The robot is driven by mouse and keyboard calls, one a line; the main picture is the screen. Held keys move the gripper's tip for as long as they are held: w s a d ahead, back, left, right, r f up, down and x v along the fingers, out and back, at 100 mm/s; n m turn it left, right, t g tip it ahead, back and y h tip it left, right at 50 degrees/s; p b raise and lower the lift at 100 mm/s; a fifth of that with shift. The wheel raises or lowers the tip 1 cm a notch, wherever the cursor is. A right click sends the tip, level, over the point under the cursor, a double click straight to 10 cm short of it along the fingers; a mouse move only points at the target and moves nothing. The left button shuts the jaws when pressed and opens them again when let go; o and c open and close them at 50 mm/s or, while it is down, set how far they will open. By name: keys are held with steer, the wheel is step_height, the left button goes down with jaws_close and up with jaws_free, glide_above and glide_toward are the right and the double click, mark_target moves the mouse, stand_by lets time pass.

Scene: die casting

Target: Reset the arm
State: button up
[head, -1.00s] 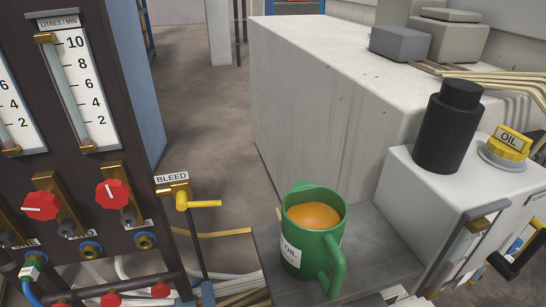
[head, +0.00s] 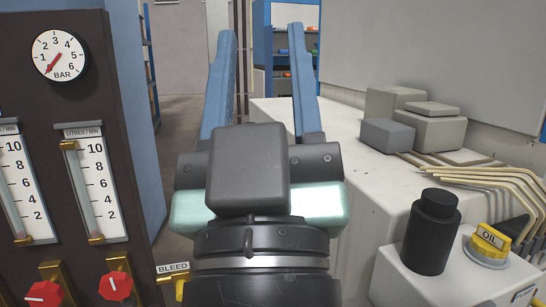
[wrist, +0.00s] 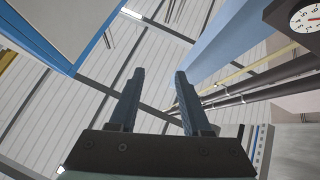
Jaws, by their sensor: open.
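My gripper (head: 258,85) is in the middle of the head view. Its two blue fingers stand wide apart and point away from me, with nothing between them. In the wrist view my gripper (wrist: 159,85) is also open and empty, with the ceiling and overhead pipes beyond the fingers. My arm's wrist fills the lower middle of the head view. It touches nothing that I can see.
A dark panel (head: 55,105) with a pressure gauge (head: 59,55), flow meters and red knobs (head: 116,287) stands at left. At right are a pale machine (head: 360,130), a black cylinder (head: 432,232) and a yellow oil cap (head: 490,238). A floor aisle lies beyond.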

step_height(320, 180, up, 42)
steer(key=s+m+t+h+p, duration=0.1)
steer(key=s+p, duration=0.1)
steer(key=p, duration=3.6)
steer(key=shift+d+m, duration=0.35)
steer(key=shift+m, duration=0.05)
steer(key=shift+f, duration=0.25)
